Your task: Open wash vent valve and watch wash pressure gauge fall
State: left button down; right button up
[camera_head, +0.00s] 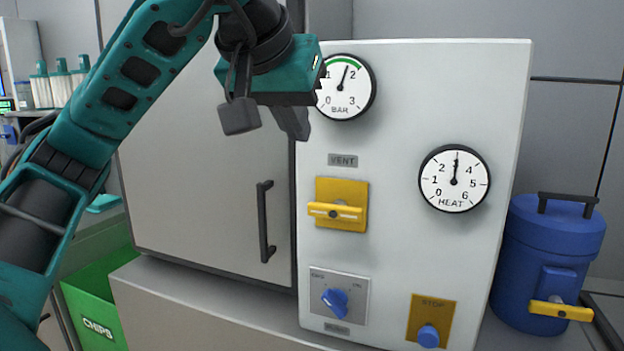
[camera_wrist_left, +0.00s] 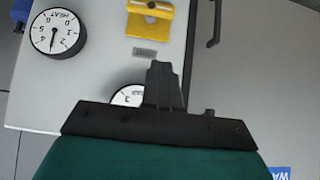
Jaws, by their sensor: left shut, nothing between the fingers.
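The vent valve (camera_head: 338,211) is a yellow handle lying level across a yellow plate, under a grey VENT label (camera_head: 342,160). The pressure gauge (camera_head: 346,100), marked BAR, is above it. Its needle points up and slightly right, toward the green arc, a little short of the 2. My left gripper (camera_head: 293,124) is shut and empty, left of the gauge and above the valve, touching neither. In the left wrist view the valve (camera_wrist_left: 150,22) shows at the top, and the gripper (camera_wrist_left: 164,72) partly covers the gauge (camera_wrist_left: 127,96). My right gripper is out of view.
A HEAT gauge (camera_head: 455,179), a blue knob (camera_head: 336,302) and a blue STOP button (camera_head: 428,336) share the white panel. A grey door with a black handle (camera_head: 265,222) is left. A blue canister (camera_head: 548,255) stands right, a green CHIPS bin (camera_head: 100,290) lower left.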

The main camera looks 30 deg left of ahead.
pick_arm(q)
jog(key=b, duration=0.3)
send_over(335, 212)
jog(key=s+a, duration=0.2)
notch_tip(335, 212, down, 7)
notch_tip(335, 212, down, 4)
jog(key=shift+s+a, duration=0.1)
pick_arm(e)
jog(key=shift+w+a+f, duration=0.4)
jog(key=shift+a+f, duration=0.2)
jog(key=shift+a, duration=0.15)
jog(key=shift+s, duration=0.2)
